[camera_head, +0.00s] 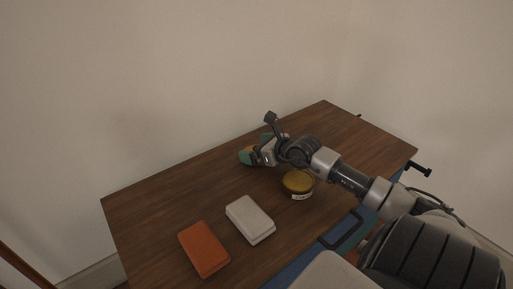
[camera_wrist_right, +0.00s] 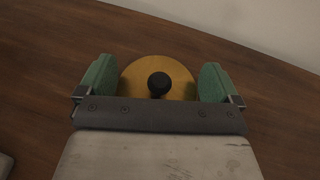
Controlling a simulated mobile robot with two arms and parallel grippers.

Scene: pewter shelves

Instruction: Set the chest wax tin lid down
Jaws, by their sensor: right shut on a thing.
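My right gripper (camera_head: 258,149) is over the far middle of the wooden chest top. In the right wrist view my right gripper (camera_wrist_right: 158,82) has its two green pads on either side of the lid (camera_wrist_right: 182,74), a round gold disc with a black knob. It is shut on the lid. In the head view the lid is mostly hidden by the gripper. I cannot tell whether the lid touches the wood. The wax tin (camera_head: 298,184), round and yellow-topped with a pale label, stands upright nearer than the gripper, below my forearm. My left gripper is not in view.
A white block-shaped thing (camera_head: 249,218) and an orange one (camera_head: 204,249) lie on the near left of the chest top (camera_head: 160,206). Bare wood lies left of the gripper and at the far right. Pale walls stand behind. A dark handle (camera_head: 342,231) shows at the front.

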